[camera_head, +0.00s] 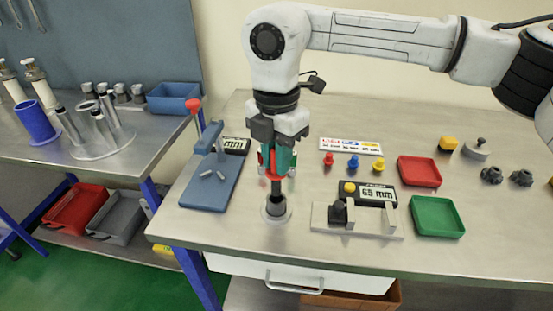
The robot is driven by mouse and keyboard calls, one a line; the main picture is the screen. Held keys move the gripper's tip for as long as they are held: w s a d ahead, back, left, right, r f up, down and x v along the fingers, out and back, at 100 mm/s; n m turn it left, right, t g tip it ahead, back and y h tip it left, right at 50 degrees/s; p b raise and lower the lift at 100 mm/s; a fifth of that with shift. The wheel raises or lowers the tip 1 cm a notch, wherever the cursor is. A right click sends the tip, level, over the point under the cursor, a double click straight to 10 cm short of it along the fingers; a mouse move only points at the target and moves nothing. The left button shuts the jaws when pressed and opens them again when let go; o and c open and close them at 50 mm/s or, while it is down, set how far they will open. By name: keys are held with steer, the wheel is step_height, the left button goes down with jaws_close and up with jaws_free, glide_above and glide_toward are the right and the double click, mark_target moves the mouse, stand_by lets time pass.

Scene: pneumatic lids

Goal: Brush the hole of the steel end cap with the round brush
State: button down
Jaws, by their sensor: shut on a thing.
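My gripper (276,172) points straight down over the bench, left of its middle. It is shut on the round brush (276,188), whose dark lower part shows below the fingers. A grey steel piece that looks like the steel end cap (277,209) stands on the bench directly beneath. The brush's lower end meets the dark opening at the top of the cap. I cannot tell how deep it sits in the hole.
A blue press with a red knob (208,180) stands close on the left. A gauge fixture (355,220) with a display (368,193) is at the right. Red (419,171) and green (437,217) trays lie further right. Small coloured plugs (353,162) stand behind.

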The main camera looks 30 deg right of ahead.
steer(key=shift+r+p, duration=0.85)
steer(key=shift+r, duration=0.95)
steer(key=shift+s+f, duration=0.1)
